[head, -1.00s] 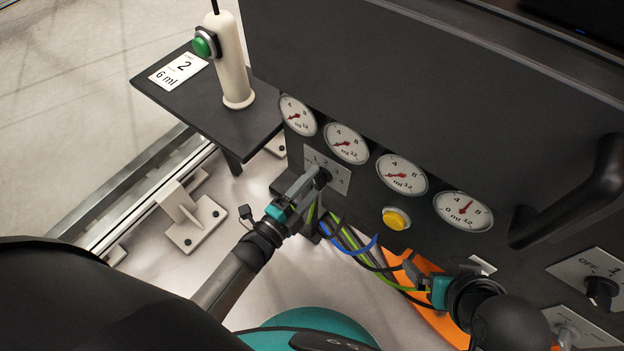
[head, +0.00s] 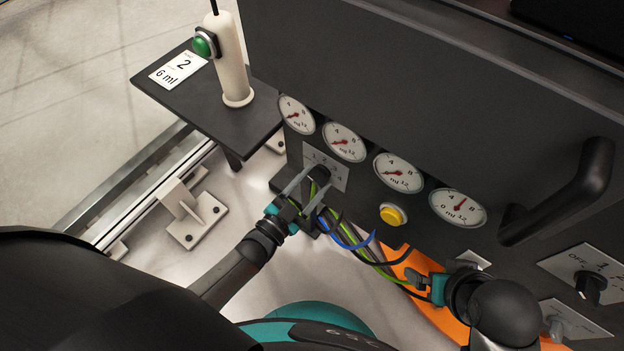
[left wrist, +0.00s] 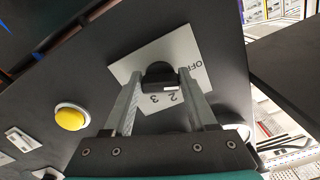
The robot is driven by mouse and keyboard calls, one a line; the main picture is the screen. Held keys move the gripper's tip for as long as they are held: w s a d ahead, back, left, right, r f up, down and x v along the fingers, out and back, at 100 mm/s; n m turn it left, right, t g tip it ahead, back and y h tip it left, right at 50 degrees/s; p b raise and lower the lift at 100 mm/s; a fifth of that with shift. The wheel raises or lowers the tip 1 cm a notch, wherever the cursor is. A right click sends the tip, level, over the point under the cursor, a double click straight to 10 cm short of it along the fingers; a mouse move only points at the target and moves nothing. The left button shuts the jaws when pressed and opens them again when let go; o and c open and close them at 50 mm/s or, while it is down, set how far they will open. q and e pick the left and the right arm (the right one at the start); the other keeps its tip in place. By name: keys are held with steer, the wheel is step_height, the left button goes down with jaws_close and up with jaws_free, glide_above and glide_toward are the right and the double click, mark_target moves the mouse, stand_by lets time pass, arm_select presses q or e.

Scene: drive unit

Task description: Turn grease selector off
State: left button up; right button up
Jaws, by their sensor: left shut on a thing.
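The selector knob (head: 320,173) is black and sits on a light plate (head: 338,180) below the left gauges. In the left wrist view the plate (left wrist: 190,48) reads OFF, 2 and 3, and a white mark on the black knob (left wrist: 158,72) lies on the side by the 2 and 3. My left gripper (head: 317,178) is shut on this knob, one finger on each side; both fingers also show in the left wrist view (left wrist: 158,82). My right gripper (head: 417,284) is by the orange part; its finger gap is unclear.
A yellow button (head: 393,214) and round gauges (head: 399,172) are on the dark panel. A black handle (head: 570,190) juts out at the right, above another knob (head: 590,285) on a plate marked OFF. Loose cables (head: 350,238) hang below my left gripper.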

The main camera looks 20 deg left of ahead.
arm_select(q)
steer(key=shift+d+n, duration=0.1)
steer(key=shift+n, duration=1)
arm_select(e)
steer(key=shift+f, duration=0.3)
arm_select(q)
steer(key=o, duration=1.4)
steer(key=shift+c, duration=0.2)
steer(key=shift+s, duration=0.1)
